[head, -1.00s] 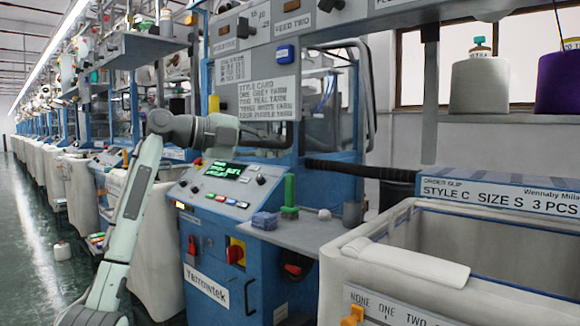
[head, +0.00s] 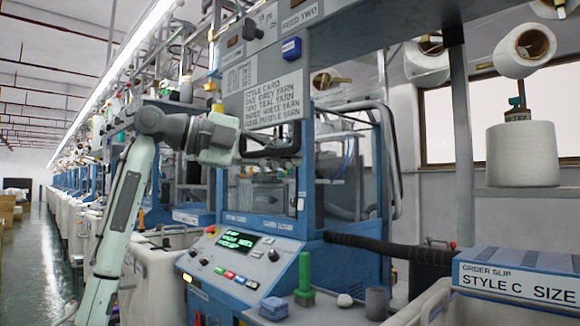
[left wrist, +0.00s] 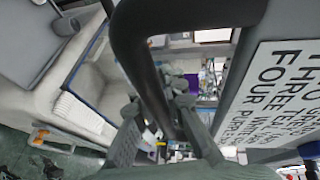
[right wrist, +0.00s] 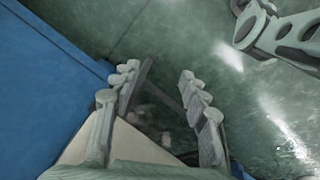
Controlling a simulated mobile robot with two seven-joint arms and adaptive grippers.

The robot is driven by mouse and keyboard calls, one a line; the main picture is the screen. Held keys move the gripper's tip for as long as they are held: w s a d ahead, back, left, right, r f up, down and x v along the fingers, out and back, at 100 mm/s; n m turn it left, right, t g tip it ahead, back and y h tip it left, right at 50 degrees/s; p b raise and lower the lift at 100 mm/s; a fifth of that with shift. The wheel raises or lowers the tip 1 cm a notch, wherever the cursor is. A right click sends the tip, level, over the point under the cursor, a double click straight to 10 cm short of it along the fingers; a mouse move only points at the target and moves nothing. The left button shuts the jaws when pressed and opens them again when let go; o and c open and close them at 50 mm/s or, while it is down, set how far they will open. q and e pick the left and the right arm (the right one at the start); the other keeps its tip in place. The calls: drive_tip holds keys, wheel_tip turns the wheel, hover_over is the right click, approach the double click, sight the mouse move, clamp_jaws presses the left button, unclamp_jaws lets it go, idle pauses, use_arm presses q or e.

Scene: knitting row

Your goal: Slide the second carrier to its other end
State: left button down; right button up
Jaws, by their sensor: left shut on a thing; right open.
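My left gripper (head: 250,140) comes in from the left, shut on the dark loop handle (head: 292,146) at the bottom of the grey guard panel with the style card (head: 270,98). The left wrist view shows the handle (left wrist: 145,60) passing between the gripper's fingers (left wrist: 168,112). Below the raised panel is the knitting machine's opening (head: 262,190); small parts show inside, but I cannot tell the second carrier among them. My right gripper (right wrist: 158,85) is open and empty above the green floor, outside the head view.
The console (head: 240,248) stands below the opening. A green upright piece (head: 304,275), a blue block (head: 273,308) and a grey cup (head: 376,303) stand on the shelf to its right. A dark hose (head: 385,250) crosses at right. A blue surface (right wrist: 50,80) borders my right gripper.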

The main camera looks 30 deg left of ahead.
use_arm(q)
drive_tip(key=shift+s+a+r, duration=0.1)
drive_tip(key=shift+a+r, duration=0.05)
drive_tip(key=shift+r, duration=0.3)
drive_tip(key=c, duration=1.6)
unclamp_jaws()
drive_tip(key=shift+o, duration=0.2)
drive_tip(key=shift+f, duration=0.1)
drive_tip(key=shift+s+a, duration=0.3)
drive_tip(key=v, duration=1.1)
drive_tip(key=shift+s, duration=0.1)
drive_tip(key=shift+f, duration=0.1)
